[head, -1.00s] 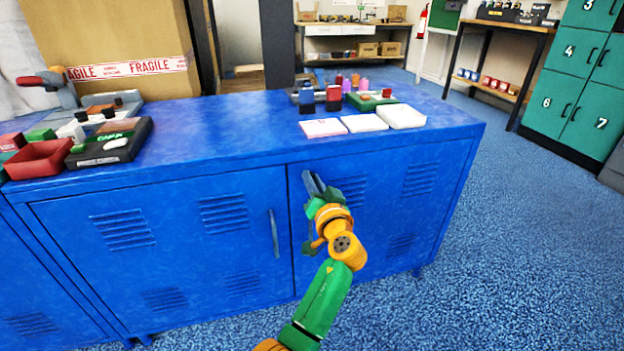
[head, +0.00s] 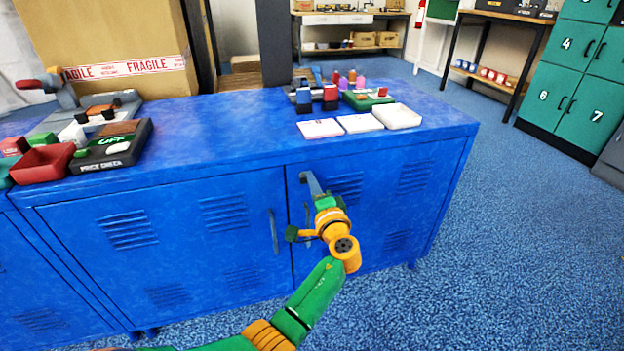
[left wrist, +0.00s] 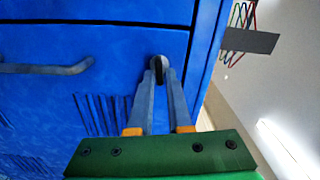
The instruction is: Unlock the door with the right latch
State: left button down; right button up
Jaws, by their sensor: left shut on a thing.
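A blue metal cabinet (head: 220,180) has two doors, the left door (head: 180,240) and the right door (head: 385,215). My left gripper (head: 306,177) is at the upper left corner of the right door. In the left wrist view, its two fingers (left wrist: 161,72) are shut on a small dark round latch (left wrist: 158,63). The fingers mostly hide the latch in the head view. The right door's handle (left wrist: 45,68) shows clear of the fingers in the left wrist view. Both doors look closed. My right gripper is not in view.
On the cabinet top are white trays (head: 398,116), a red bin (head: 42,165), a dark scale-like device (head: 112,148) and small bottles. A big carton (head: 100,50) stands behind. Teal lockers (head: 575,95) are at the right. The blue floor (head: 500,250) right of the cabinet is clear.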

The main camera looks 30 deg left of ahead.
pick_arm(q)
jog(key=shift+m, duration=0.9)
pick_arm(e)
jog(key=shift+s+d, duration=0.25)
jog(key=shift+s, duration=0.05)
pick_arm(q)
jog(key=shift+f+p, duration=0.1)
jog(key=shift+p, duration=0.2)
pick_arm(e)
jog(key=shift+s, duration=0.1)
pick_arm(q)
jog(key=c, duration=0.9)
grip_release()
jog(key=shift+c, duration=0.2)
jog(key=shift+s, duration=0.1)
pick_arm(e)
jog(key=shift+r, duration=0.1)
pick_arm(q)
jog(key=p+v, duration=0.1)
jog(key=v, duration=0.6)
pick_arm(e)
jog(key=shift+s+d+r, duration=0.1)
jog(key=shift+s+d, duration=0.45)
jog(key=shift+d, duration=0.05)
